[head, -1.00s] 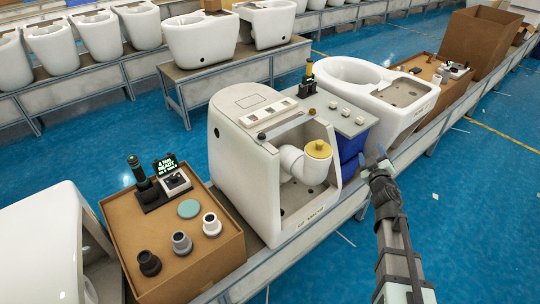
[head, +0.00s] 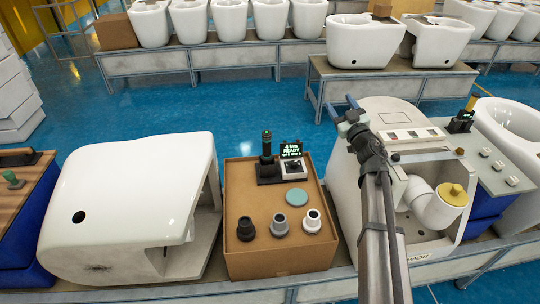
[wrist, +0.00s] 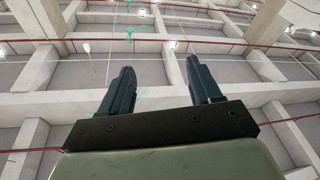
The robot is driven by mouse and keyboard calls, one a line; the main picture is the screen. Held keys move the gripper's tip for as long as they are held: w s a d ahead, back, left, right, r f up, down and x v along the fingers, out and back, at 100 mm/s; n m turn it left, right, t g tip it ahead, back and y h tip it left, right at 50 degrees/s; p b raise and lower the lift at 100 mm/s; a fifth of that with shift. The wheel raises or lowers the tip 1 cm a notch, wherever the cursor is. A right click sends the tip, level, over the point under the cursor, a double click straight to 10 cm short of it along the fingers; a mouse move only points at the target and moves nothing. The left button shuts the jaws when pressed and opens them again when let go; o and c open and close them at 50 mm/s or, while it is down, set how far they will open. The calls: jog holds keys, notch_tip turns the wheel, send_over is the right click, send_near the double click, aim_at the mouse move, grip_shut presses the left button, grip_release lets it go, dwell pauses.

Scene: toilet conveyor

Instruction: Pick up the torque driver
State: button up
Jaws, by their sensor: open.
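A black driver with a green band (head: 266,146), which I take as the torque driver, stands upright in a black stand (head: 269,174) on the cardboard box (head: 250,258). A small lit display (head: 291,149) reading "READY" is beside it.
Black, grey and white collars (head: 279,225) and a teal disc (head: 297,197) sit on the box. White toilet bodies (head: 125,200) flank it on the left and right. Blue floor lies behind the line.

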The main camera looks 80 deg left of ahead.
jog(key=s+a+f+m, duration=0.2)
jog(key=s+f, duration=0.7)
jog(key=s, duration=0.1)
jog(key=m+h, duration=0.1)
jog(key=h, duration=0.2)
send_near(268, 154)
jog(key=x, duration=0.4)
jog(key=shift+w+a+r, duration=0.1)
jog(key=shift+w+r, duration=0.05)
jog(key=shift+r, duration=0.2)
jog(key=shift+s+f, duration=0.25)
jog(key=shift+x, duration=3.75)
jog(key=shift+w+f, duration=0.15)
jog(key=c, duration=1)
jog(key=shift+c, duration=0.4)
